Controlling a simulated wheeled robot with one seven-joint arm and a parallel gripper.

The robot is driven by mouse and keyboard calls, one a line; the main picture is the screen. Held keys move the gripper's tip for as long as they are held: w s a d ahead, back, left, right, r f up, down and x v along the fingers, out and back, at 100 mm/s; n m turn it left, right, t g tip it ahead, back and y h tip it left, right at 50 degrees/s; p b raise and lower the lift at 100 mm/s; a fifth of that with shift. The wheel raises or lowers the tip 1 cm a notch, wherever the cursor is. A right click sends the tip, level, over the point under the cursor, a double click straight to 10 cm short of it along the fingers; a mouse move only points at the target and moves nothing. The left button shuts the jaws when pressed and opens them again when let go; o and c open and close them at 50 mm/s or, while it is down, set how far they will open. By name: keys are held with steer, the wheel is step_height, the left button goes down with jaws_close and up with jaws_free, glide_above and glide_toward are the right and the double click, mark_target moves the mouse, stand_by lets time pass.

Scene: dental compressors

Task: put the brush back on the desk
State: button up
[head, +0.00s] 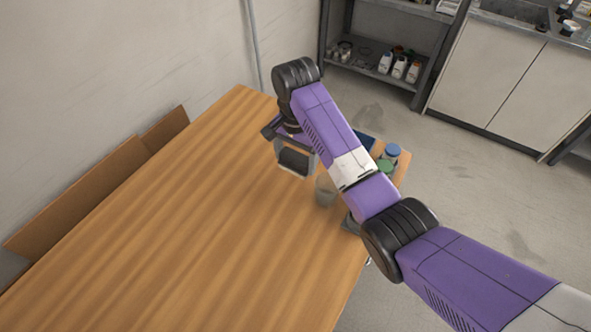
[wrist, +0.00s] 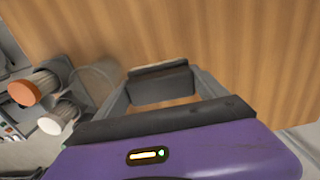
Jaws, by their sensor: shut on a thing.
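The brush (head: 294,160) is a dark, block-shaped piece held between the pale grey fingers of my gripper (head: 296,164). In the wrist view, the brush (wrist: 161,82) spans the gap between the two fingertips of my gripper (wrist: 162,88), and the gripper is shut on it. The wooden desk (head: 190,220) lies beneath them, and its bare top fills the upper part of the wrist view (wrist: 240,50). The brush is over the far part of the desk. I cannot tell whether it touches the top.
A clear glass (head: 325,190) stands right of the gripper. Blue-lidded (head: 392,151) and green-lidded (head: 385,166) containers stand at the desk's right edge, partly behind my arm. The wrist view shows an orange-topped item (wrist: 22,93) and a white-topped one (wrist: 50,125). The desk's left and near area is clear.

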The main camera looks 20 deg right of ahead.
mark_target(296, 169)
steer(key=shift+f, duration=2.25)
steer(key=shift+f, duration=0.1)
steer(key=o, duration=1)
steer(key=shift+o, duration=0.2)
step_height(296, 169, up, 11)
steer(key=shift+r+p, duration=0.1)
steer(key=shift+p, duration=0.95)
steer(key=shift+r+p, duration=0.55)
